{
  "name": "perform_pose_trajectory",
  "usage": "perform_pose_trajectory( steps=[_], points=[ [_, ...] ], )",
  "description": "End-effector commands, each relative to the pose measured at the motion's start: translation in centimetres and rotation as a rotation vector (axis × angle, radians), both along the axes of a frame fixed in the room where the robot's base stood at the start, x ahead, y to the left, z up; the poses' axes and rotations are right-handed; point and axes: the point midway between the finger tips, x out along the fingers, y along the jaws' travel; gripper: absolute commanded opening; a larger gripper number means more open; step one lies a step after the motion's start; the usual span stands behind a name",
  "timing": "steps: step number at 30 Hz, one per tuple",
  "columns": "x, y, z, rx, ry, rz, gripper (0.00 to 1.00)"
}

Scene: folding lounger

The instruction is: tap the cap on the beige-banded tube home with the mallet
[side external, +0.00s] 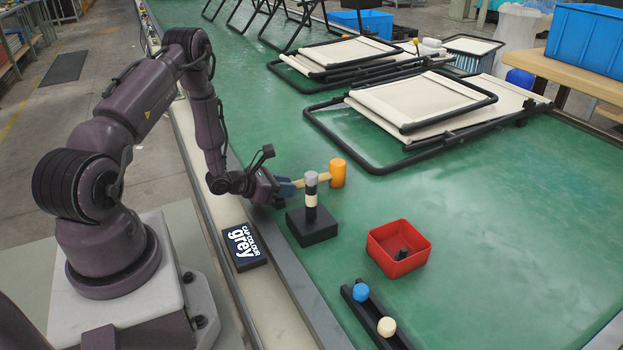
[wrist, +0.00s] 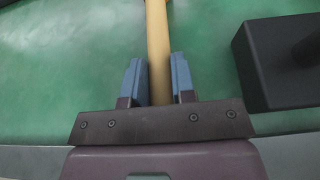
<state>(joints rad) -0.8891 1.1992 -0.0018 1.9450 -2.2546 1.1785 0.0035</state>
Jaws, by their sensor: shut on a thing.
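My gripper (side external: 287,187) is shut on the tan handle of the mallet, and the handle (wrist: 158,45) runs between its blue fingers (wrist: 157,80) in the wrist view. The mallet's orange head (side external: 338,173) is beyond the tube in the side view and outside the wrist view. The beige-banded tube (side external: 311,200) stands upright in a black base block (side external: 312,230), with a grey cap (side external: 311,178) on top. The cap overlaps the handle in the side view. The block (wrist: 275,65) is right of the handle in the wrist view. How deep the cap sits cannot be told.
A sign (side external: 243,247) reads "CAP COLOUR grey". A red tray (side external: 380,262) holds a dark piece (side external: 403,254). A black rack (side external: 372,312) holds a blue cap (side external: 361,292) and a cream cap (side external: 386,326). Folded loungers (side external: 420,105) lie behind; green surface is clear at right.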

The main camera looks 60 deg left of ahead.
Motion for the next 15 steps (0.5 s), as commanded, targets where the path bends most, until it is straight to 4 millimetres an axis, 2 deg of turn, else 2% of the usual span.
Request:
perform_pose_trajectory(
  steps=[5,15],
  points=[
    [0.1,0.1,1.0,0.002,-0.006,0.000,0.00],
    [0.1,0.0,4.4,0.002,-0.005,0.000,0.00]
  ],
)
